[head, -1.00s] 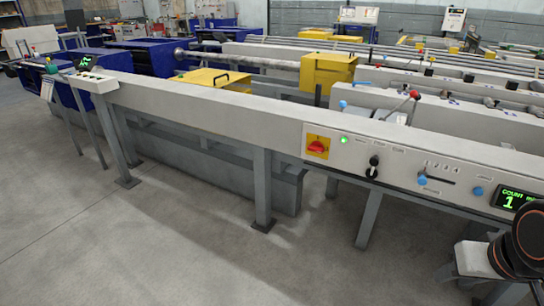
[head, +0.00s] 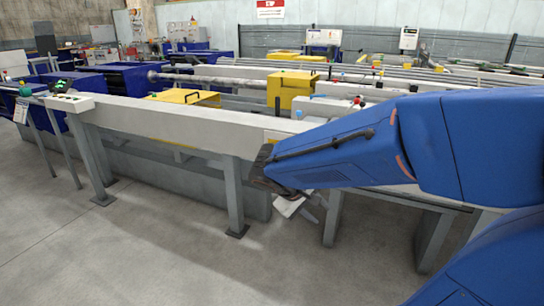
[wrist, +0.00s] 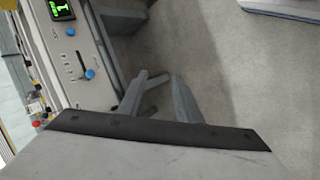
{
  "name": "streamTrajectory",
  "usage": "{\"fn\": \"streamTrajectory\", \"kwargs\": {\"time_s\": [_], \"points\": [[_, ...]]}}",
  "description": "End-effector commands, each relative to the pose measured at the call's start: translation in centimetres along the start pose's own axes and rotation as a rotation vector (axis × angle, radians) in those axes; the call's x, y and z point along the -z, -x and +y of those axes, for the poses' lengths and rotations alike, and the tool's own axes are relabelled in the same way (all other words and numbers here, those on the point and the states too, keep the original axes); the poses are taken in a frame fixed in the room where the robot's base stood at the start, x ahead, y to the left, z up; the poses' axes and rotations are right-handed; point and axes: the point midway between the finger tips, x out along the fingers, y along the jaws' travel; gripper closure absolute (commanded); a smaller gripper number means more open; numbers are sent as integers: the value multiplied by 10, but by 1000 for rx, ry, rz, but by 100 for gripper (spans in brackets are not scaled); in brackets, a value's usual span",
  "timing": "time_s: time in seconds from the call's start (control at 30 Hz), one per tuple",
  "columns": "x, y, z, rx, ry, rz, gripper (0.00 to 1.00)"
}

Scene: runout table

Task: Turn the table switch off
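The control panel (wrist: 104,62) on the table's front side shows at the left of the wrist view. My gripper (wrist: 158,78) has two grey fingers apart with nothing between them. In the head view my gripper (head: 302,212) points down, in front of the table and below the panel.
In the wrist view the panel carries a green-lit display (wrist: 62,9), a slider (wrist: 80,64) and blue knobs (wrist: 90,74). Grey table legs (head: 233,195) stand below the beam. The floor (head: 165,250) in front is open.

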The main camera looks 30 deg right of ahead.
Motion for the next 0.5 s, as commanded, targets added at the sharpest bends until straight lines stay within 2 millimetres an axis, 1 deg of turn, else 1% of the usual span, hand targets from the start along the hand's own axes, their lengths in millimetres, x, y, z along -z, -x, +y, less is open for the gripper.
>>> {"fn": "streamTrajectory", "kwargs": {"time_s": [0.03, 0.1, 0.17, 0.27, 0.3, 0.37, 0.5], "points": [[12, -6, 4, -53, 21, -8, 69], [30, -11, 11, -128, 41, -7, 69], [46, -15, 17, -194, 58, -1, 69], [75, -20, 24, -298, 87, 21, 69], [88, -22, 26, -339, 100, 33, 69], [106, -24, 27, -398, 119, 56, 69], [154, -26, 24, -530, 164, 127, 69]]}}
